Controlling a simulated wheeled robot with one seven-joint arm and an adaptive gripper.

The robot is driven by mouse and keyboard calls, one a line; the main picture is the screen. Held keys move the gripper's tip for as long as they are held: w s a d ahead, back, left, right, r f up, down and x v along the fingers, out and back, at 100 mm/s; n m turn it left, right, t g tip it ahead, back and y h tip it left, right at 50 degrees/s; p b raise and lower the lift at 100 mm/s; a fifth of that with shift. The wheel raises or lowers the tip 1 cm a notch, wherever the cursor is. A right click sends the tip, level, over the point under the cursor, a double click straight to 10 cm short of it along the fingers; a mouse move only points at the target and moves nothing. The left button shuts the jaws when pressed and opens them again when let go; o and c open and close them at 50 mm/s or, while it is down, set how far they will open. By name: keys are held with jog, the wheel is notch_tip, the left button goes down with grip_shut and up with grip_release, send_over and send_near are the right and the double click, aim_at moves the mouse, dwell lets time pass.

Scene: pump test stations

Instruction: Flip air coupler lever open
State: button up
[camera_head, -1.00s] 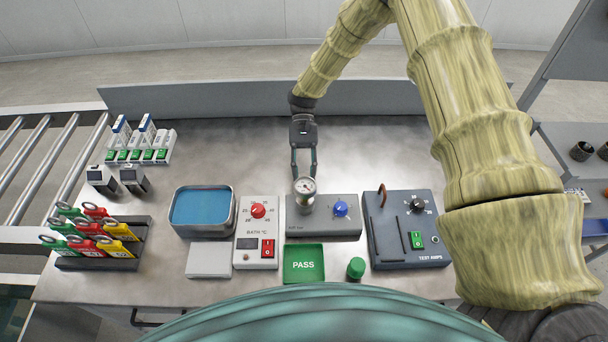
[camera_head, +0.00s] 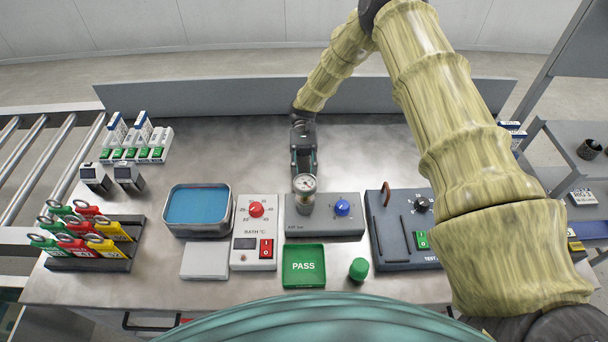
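The grey air box (camera_head: 325,229) stands near the middle of the bench. It carries a round pressure gauge (camera_head: 304,183) on a clear cylindrical body at its left and a blue knob (camera_head: 342,207) at its right. I cannot pick out the coupler lever; it is too small or hidden around the gauge and my fingers. My gripper (camera_head: 304,168) is just behind the gauge, its two fingers apart and pointing down toward it. Nothing shows held between them. The fingertips are partly hidden by the gauge, so contact cannot be told.
Left of the air box are the bath control (camera_head: 250,259) and a blue-filled tray (camera_head: 231,212). Right is the test amps box (camera_head: 397,252) with a copper-coloured hook. A green PASS tray (camera_head: 304,284) and green cap (camera_head: 358,268) lie in front.

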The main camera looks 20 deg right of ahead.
jog(key=o, duration=1)
jog(key=shift+w, duration=0.1)
jog(key=shift+v, duration=3.65)
